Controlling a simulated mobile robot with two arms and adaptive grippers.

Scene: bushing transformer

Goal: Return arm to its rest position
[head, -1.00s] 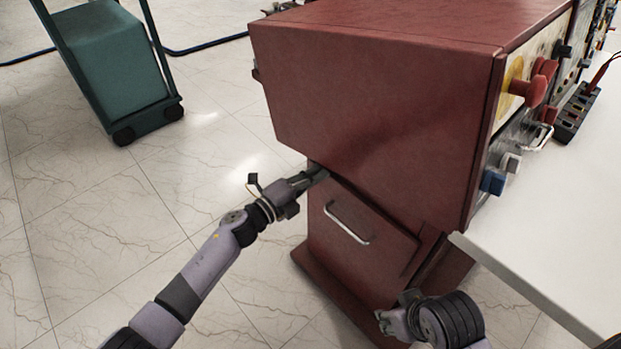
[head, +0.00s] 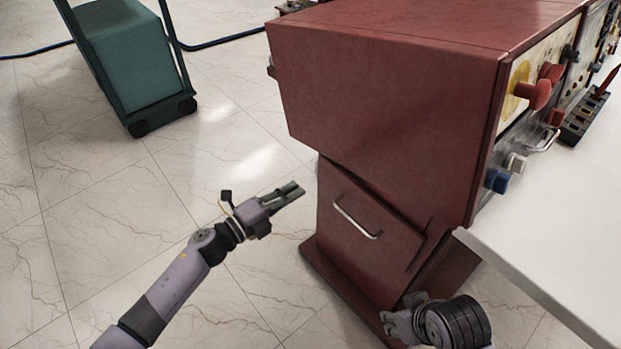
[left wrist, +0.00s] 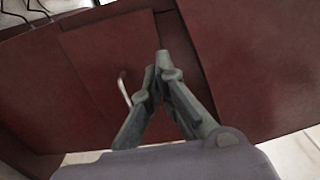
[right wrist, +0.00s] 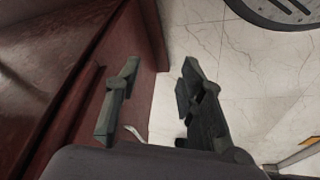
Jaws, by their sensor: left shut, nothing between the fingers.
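My left gripper (head: 293,191) is in front of the dark red cabinet (head: 390,105), over the floor and clear of the door. Its fingers are together and empty in the left wrist view (left wrist: 160,68). The cabinet's lower door (head: 345,250) has a metal handle (head: 357,221), which also shows in the left wrist view (left wrist: 125,92). My right gripper (head: 396,326) is low beside the cabinet base. In the right wrist view its fingers (right wrist: 158,88) are spread apart with no object between them, beside a dark red surface (right wrist: 75,75).
A white table (head: 550,235) adjoins the cabinet on the right. The cabinet's control panel has a red knob (head: 534,94) and a blue knob (head: 497,181). A green cart (head: 125,60) stands at the upper left. The marble floor (head: 110,210) between is free.

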